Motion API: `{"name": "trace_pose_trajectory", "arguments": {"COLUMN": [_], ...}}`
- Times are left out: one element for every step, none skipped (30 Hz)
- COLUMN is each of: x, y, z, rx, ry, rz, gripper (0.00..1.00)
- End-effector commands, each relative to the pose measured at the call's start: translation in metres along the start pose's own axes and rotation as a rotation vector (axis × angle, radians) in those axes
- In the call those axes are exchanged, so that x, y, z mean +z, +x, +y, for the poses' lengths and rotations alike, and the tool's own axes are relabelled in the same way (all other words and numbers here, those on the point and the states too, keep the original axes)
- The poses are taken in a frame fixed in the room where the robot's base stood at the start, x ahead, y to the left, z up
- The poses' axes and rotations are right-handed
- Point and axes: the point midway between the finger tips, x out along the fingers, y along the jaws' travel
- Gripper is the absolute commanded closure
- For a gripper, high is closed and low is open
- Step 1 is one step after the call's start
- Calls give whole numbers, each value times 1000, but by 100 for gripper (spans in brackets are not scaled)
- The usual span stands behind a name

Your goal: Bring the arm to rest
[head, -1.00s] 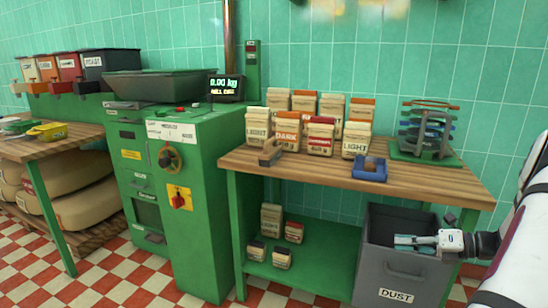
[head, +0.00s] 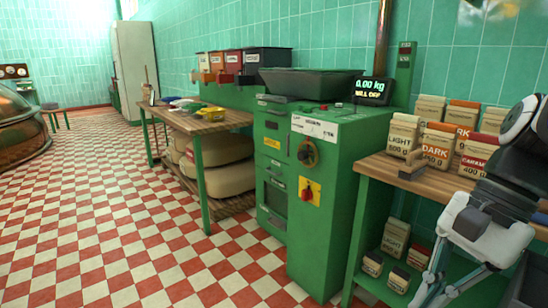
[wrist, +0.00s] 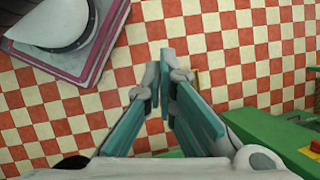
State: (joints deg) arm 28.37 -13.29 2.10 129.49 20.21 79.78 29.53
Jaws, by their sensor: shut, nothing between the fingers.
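My gripper (head: 428,292) hangs at the lower right of the head view, in front of the wooden-topped bench, with its fingers pointing down. Its fingertips lie at or near the bottom edge of that view. In the wrist view my gripper (wrist: 160,66) is shut and empty, its teal finger pads close together above the red and white checkered floor (wrist: 222,45). My arm is bent at the right side of the head view and hides part of the bench and the bags on it.
The green mill (head: 325,205) stands left of the bench (head: 375,168). A table with coloured scoops (head: 190,120) is further left. The checkered floor (head: 120,220) on the left is wide and clear.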

Motion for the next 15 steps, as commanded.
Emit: {"name": "trace_pose_trajectory", "arguments": {"x": [17, 25, 34, 41, 46, 52, 56, 59, 62, 65, 66, 68, 69, 70, 71], "y": [4, 6, 10, 12, 15, 18, 20, 22, 24, 26, 27, 29, 30, 31, 33], "z": [8, 14, 22, 29, 35, 43, 49, 55, 61, 66, 70, 76, 80, 84, 89], "rx": [31, 51, 78, 96, 115, 139, 155, 170, 189, 202, 215, 230, 241, 252, 266], "ry": [-111, -177, -264, -328, -391, -471, -526, -577, -641, -685, -727, -780, -819, -855, -902], "rz": [39, 61, 88, 108, 127, 151, 167, 181, 200, 212, 224, 238, 250, 260, 273], "gripper": [100, 100, 100, 100, 100, 100, 100, 100, 100, 100, 100, 100, 100, 100, 100]}}
